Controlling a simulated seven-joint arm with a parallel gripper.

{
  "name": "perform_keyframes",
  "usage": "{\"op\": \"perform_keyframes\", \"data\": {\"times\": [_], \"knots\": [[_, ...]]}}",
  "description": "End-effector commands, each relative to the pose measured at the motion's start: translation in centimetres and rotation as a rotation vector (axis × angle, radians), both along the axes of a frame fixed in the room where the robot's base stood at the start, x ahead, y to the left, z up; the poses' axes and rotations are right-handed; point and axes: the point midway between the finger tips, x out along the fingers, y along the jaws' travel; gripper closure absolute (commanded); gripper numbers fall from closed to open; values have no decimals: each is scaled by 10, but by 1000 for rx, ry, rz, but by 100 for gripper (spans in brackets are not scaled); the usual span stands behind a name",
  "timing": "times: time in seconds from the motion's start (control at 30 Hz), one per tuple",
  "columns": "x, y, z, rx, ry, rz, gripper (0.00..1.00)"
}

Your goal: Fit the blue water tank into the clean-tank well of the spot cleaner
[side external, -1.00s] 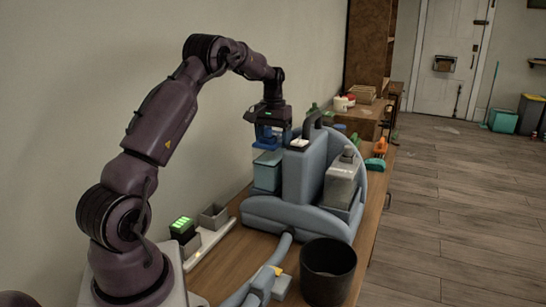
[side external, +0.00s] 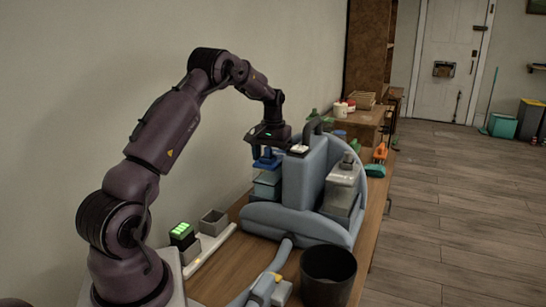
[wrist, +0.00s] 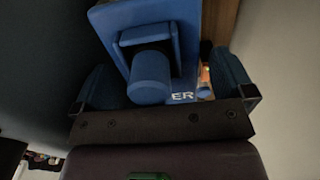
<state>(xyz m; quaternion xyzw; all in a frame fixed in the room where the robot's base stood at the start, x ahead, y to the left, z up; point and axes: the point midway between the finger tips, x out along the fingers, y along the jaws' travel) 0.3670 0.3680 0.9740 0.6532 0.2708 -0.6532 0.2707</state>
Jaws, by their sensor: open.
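The blue water tank (side external: 267,187) stands upright on the left side of the grey-blue spot cleaner (side external: 305,175), with its lower part hidden behind the cleaner's body, at the clean-tank well. I cannot tell whether it is fully seated. My gripper (side external: 266,158) is directly above the tank, pointing down. In the wrist view, the tank's blue top with its round cap (wrist: 151,78) lies between the two fingers of my gripper (wrist: 165,88). The fingers are open, with a visible gap on each side of the cap.
A clear grey tank (side external: 342,188) sits on the cleaner's right side. A black bin (side external: 328,277) and the hose (side external: 281,257) are in front. A box with green lights (side external: 182,234) and a grey open box (side external: 213,222) stand at left. The wall is close behind my arm.

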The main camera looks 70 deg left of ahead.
Motion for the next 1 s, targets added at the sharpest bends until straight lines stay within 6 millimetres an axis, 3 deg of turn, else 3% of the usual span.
{"op": "perform_keyframes", "data": {"times": [0.23,0.6,0.83,0.93,1.0], "knots": [[1,1,15,3,-3,0,0],[0,0,92,4,-3,0,0],[0,0,120,1,-1,-1,0],[2,-9,131,6,-10,-14,0],[5,-26,143,16,-27,-41,0]]}}
